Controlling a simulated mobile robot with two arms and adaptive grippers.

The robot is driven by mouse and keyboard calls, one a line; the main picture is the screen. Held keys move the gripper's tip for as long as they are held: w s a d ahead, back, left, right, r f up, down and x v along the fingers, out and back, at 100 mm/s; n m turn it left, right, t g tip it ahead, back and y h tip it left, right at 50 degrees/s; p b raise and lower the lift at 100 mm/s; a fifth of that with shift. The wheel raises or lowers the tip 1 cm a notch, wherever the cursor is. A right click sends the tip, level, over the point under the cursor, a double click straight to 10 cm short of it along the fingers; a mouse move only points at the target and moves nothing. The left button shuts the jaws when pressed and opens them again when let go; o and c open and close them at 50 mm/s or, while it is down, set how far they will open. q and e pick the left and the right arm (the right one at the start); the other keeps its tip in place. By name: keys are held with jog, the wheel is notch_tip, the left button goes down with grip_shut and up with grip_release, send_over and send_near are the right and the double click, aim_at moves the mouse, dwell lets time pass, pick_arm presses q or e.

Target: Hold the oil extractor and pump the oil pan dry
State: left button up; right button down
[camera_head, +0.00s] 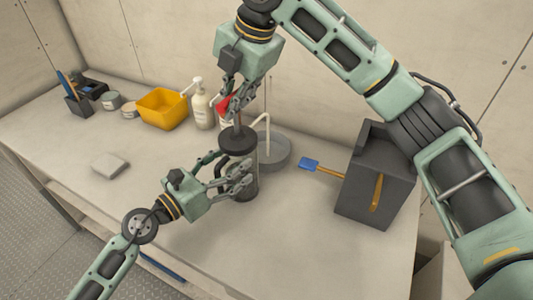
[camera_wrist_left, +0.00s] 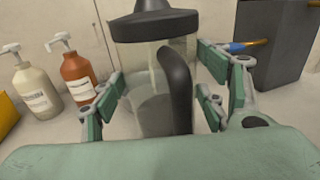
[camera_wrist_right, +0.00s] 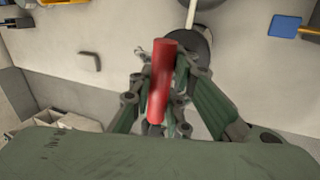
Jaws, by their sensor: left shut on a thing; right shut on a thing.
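The oil extractor (camera_head: 240,143) stands upright on the bench, a cylinder with a dark cap and a dark curved handle (camera_wrist_left: 177,88). My left gripper (camera_head: 240,180) is shut around its body from the left; its fingers also show in the left wrist view (camera_wrist_left: 160,98). My right gripper (camera_head: 237,112) is above the cap, shut on the red pump handle (camera_wrist_right: 163,80). The round grey oil pan (camera_head: 278,152) sits just behind and right of the extractor, with a pale tube (camera_head: 267,128) reaching into it. Its oil level cannot be told.
A dark grey box (camera_head: 375,185) stands at the right, beside a blue-ended tool (camera_head: 309,164). A yellow bin (camera_head: 161,109), a white pump bottle (camera_head: 203,108) and a red bottle (camera_wrist_left: 77,75) stand at the back. The front bench is clear.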

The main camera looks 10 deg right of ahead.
aim_at(233, 130)
jog(key=shift+d+f, duration=0.1)
jog(key=shift+f, duration=2.4)
jog(key=c, duration=1.5)
grip_release()
jog(key=shift+r, duration=0.2)
jog(key=shift+r, duration=3.55)
pick_arm(q)
jog(key=o, duration=1.5)
